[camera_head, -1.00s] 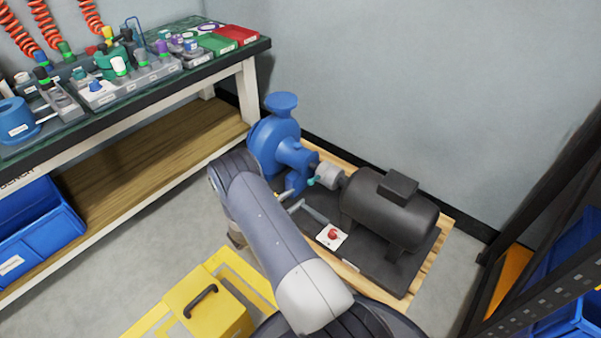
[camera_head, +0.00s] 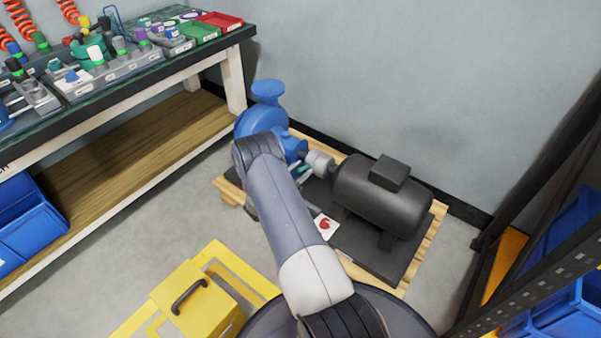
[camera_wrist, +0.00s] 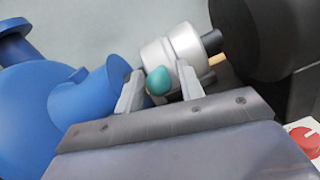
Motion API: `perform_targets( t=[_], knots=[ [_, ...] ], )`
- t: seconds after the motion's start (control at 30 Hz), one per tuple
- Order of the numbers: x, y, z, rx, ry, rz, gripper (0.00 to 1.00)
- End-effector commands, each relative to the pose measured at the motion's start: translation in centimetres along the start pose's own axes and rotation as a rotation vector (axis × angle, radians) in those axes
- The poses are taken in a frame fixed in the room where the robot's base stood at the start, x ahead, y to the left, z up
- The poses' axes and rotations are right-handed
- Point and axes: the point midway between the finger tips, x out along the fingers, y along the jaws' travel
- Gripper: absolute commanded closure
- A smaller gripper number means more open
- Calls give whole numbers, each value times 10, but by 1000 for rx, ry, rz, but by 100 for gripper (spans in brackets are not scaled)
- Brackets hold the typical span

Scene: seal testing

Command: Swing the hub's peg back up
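The hub (camera_head: 320,163) is a silver-white coupling between the blue pump (camera_head: 262,121) and the black motor (camera_head: 383,197). In the wrist view the hub (camera_wrist: 172,52) is at upper middle. Its peg (camera_wrist: 159,81) shows there as a teal rounded tip on the hub's near side, facing the camera. My gripper (camera_wrist: 160,90) is open, with one grey finger left of the peg and one right of it. Gaps show between the peg and both fingers. In the head view my arm hides most of the gripper, and the peg is only a small teal spot.
A red knob on a white plate (camera_head: 325,228) sits on the dark base before the motor. A yellow case (camera_head: 196,302) stands on the floor at front. A workbench (camera_head: 120,77) is at left and a dark rack (camera_head: 535,255) at right.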

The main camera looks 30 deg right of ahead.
Motion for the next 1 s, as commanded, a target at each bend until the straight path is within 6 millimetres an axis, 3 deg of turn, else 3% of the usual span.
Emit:
perform_targets(
  t=[0.23, 0.67, 1.0],
  knots=[
    [1, 0, 0, 0, 0, 0, 64],
    [0, 0, 0, 0, 1, 0, 99],
    [0, 0, 0, -1, 3, -1, 100]
  ],
)
